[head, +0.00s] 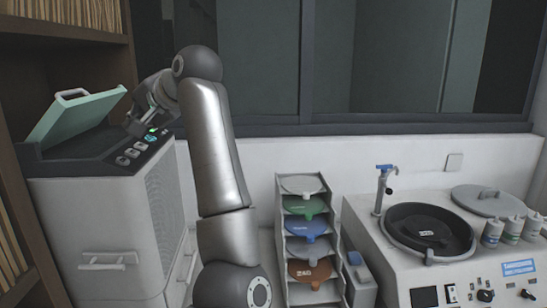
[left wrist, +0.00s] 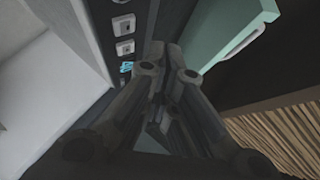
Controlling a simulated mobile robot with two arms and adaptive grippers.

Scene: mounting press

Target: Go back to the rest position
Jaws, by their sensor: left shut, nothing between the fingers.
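The mounting press (head: 110,215) is a pale box with a dark top at the left of the head view. Its green lid (head: 75,115) stands raised. A row of buttons with a lit cyan one (head: 150,137) runs along the right side of its top. My left gripper (head: 142,124) is above the press top, close to the lit button, shut and empty. In the left wrist view the fingers (left wrist: 165,130) are together, with the buttons (left wrist: 124,48) at the upper left and the green lid (left wrist: 225,30) at the upper right. I cannot tell whether the fingertips touch the panel. My right gripper is not in view.
A wooden shelf (head: 70,58) with files stands at the left, close to the press. A rack of coloured discs (head: 308,235) stands in the middle. A polishing machine (head: 400,262) with a tap and bottles stands at the right. A window (head: 400,60) is behind.

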